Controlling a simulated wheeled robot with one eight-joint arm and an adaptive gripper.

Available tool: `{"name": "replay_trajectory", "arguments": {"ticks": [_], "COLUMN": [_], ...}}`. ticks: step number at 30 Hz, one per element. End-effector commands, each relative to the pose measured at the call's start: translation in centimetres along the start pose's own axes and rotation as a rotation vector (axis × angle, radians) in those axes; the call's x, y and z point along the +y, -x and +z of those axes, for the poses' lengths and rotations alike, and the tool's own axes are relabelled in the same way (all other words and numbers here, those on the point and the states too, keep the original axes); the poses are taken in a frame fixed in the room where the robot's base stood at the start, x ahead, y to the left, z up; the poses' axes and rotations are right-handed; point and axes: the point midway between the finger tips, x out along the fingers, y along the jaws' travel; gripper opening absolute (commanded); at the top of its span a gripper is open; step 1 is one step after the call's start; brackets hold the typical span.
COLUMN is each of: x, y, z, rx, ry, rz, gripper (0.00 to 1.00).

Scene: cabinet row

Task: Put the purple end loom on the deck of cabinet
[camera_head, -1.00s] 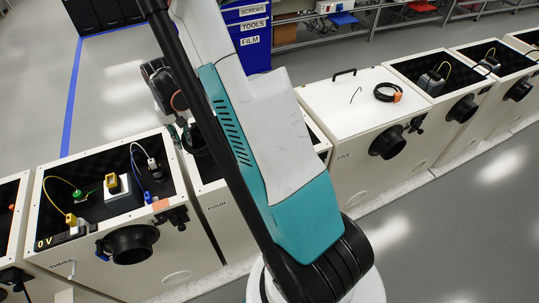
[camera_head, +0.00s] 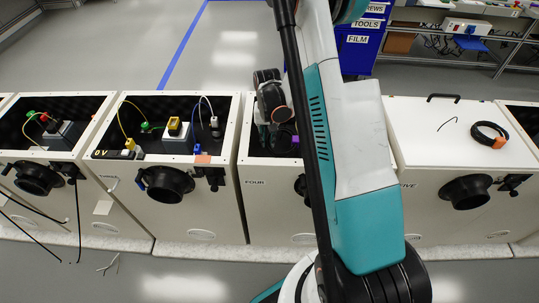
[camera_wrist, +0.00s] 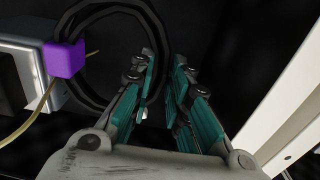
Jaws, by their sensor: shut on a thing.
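The purple end loom is a coiled black cable with a purple block (camera_wrist: 64,58) on it. In the wrist view its black loop passes between the teal-padded fingers of my gripper (camera_wrist: 164,72), which is shut on it. The purple block hangs left of the fingers, in front of a grey box (camera_wrist: 25,68) with a yellow cable. In the head view my wrist is over the open, dark top of cabinet FOUR (camera_head: 256,205), and a bit of purple (camera_head: 293,139) shows beside it. My arm hides much of that cabinet.
Cabinet FIVE (camera_head: 425,125) has a closed white top with a handle, a thin black hook and a black coil with an orange end (camera_head: 490,135). Cabinets to the left are open with devices inside. A pale cabinet wall (camera_wrist: 285,105) stands close right of my fingers.

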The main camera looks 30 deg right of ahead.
Motion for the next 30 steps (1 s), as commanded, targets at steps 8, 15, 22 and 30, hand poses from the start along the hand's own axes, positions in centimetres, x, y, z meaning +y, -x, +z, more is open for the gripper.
{"name": "replay_trajectory", "arguments": {"ticks": [8, 15, 22, 30], "x": [0.0, 0.0, 0.0, 0.0], "y": [-3.4, -5.9, -7.7, -7.8], "z": [0.0, 0.0, 0.0, 0.0], "rx": [0.000, 0.000, 0.000, 0.000], "ry": [0.000, 0.000, 0.000, 0.000], "rz": [0.000, 0.000, 0.000, 0.000], "gripper": [0.00, 0.00, 0.00, 0.00]}}
